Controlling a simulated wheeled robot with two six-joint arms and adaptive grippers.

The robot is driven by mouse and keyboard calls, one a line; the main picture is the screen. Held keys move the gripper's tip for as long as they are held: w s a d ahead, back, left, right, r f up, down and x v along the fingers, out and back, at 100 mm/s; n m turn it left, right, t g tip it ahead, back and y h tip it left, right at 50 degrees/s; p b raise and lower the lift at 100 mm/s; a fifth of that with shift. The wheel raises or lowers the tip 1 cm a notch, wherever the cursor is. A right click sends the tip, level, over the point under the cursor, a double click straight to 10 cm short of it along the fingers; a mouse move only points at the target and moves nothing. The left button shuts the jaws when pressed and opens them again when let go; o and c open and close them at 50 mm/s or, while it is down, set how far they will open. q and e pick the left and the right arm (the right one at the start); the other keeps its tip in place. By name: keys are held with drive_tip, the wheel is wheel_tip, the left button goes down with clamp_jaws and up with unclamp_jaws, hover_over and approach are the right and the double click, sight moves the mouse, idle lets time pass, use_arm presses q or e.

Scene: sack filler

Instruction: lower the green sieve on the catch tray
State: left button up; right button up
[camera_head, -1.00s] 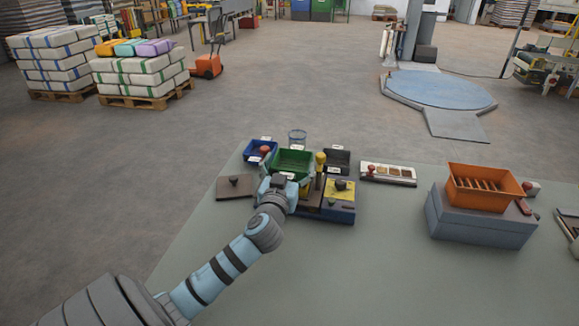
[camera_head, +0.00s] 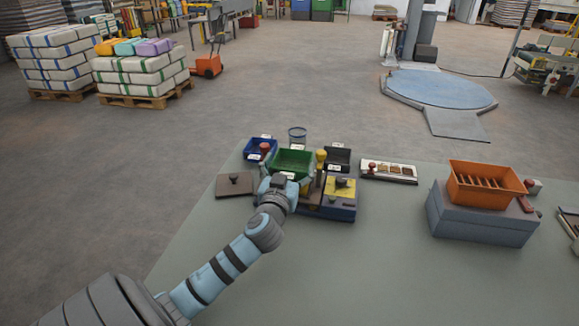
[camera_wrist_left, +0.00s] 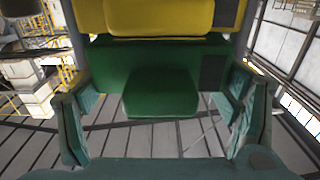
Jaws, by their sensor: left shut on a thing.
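The green sieve (camera_head: 292,162) is a box-shaped green bin near the far edge of the table in the head view. My left gripper (camera_head: 286,181) is at its near side. In the left wrist view, the green sieve's wall (camera_wrist_left: 105,72) and its protruding green block lie between the two fingers of the left gripper (camera_wrist_left: 160,112), which is shut on it. A yellow part shows beyond the green in that view. I cannot clearly pick out the catch tray; the gripper and sieve cover the area below. Whether the sieve touches anything beneath is hidden. My right gripper is out of view.
An orange crate (camera_head: 480,190) sits on a grey box at right. The table's front middle is clear.

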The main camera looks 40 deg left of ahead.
use_arm(q)
drive_tip(key=shift+f, duration=0.3)
idle(0.5)
drive_tip(key=o, duration=1.1)
